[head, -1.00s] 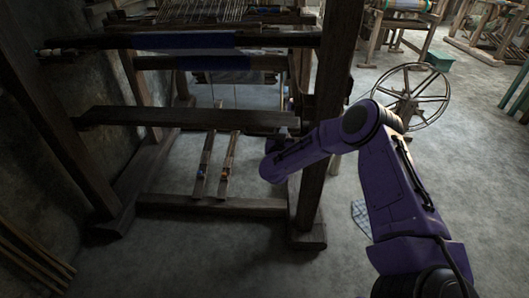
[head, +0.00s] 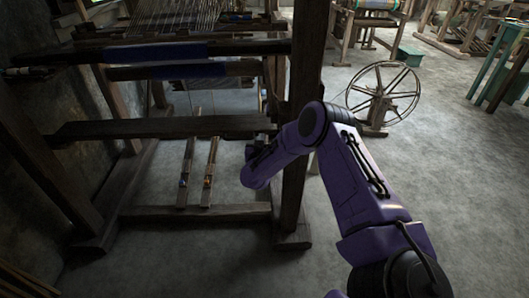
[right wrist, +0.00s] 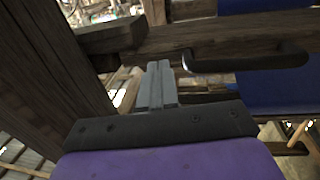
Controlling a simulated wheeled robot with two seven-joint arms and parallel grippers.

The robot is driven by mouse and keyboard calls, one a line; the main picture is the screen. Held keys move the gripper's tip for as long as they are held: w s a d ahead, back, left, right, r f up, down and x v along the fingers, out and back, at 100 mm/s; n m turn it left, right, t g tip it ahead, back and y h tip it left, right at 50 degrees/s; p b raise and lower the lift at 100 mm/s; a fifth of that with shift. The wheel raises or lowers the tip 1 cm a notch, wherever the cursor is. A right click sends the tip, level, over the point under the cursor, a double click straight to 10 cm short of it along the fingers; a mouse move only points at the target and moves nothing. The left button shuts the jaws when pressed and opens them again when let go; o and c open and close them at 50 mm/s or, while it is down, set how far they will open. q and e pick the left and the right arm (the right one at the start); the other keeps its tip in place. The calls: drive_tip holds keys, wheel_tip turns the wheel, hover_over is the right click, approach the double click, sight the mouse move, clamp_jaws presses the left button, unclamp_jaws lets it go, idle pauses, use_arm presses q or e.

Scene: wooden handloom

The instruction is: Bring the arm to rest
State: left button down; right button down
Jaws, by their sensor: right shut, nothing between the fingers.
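My right arm is purple and reaches past the loom's right front post (head: 296,120) in the head view. My right gripper (head: 259,143) is small and dark there, just left of that post and near the right end of the bench board (head: 150,128). In the right wrist view the grey fingers of the right gripper (right wrist: 158,68) are together and empty. Just beyond them are a wooden beam (right wrist: 210,38) and a dark curved handle (right wrist: 245,62). I cannot tell whether the fingertips touch the wood. My left gripper is not in view.
The loom carries blue cloth (head: 180,50) on its front beam and two treadles (head: 186,172) below. A spoked wheel (head: 383,93) stands to the right. A green box (head: 410,56) is behind it. Bare floor (head: 460,180) lies open at the right.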

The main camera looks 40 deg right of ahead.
drive_tip(key=s+d+v, duration=0.1)
drive_tip(key=v, duration=1)
drive_tip(key=shift+s+r, duration=0.15)
drive_tip(key=shift+s, duration=0.1)
